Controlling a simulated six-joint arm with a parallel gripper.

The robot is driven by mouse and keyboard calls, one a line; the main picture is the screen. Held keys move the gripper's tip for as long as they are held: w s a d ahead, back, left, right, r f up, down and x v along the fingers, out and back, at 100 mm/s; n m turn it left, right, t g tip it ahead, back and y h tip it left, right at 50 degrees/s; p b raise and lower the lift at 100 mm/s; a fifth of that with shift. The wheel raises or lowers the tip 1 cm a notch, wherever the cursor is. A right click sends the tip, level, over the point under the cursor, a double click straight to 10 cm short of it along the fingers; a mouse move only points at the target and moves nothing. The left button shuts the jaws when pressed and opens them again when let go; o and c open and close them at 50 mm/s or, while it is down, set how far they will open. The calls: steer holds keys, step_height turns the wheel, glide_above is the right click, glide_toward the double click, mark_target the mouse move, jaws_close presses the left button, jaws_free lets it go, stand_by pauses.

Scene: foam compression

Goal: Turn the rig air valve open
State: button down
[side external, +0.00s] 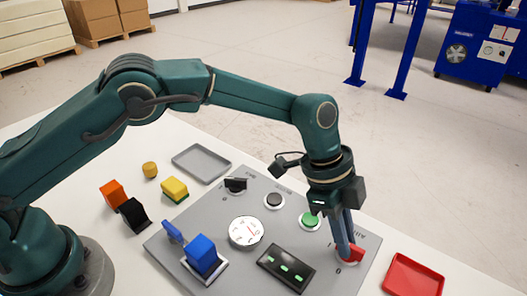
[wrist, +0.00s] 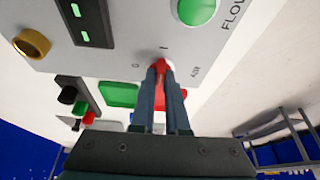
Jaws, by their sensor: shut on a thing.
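The air valve has a red handle (side external: 356,254) on a pale round base at the right end of the grey rig panel (side external: 335,278). My gripper (side external: 346,250) points down over it and its fingers are shut on the handle. In the wrist view the red handle (wrist: 161,68) shows between my fingertips (wrist: 160,75). Printed there are an "I" just above the handle, an "O" to its left and the label "AIR" to its right. The fingers hide much of the handle, so its exact angle is hard to tell.
A green button (side external: 311,220), black indicator box (side external: 287,268), gauge (side external: 246,232), black knob (side external: 274,200) and blue block (side external: 202,252) crowd the panel. A red tray (side external: 414,276) lies to the right. A grey tray (side external: 202,161) and several small blocks lie left.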

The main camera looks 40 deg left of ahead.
steer(key=shift+w+m, duration=0.1)
steer(key=shift+m, duration=0.2)
stand_by(0.4)
steer(key=c, duration=0.9)
jaws_free()
steer(key=shift+r, duration=0.1)
steer(key=shift+v, duration=2.5)
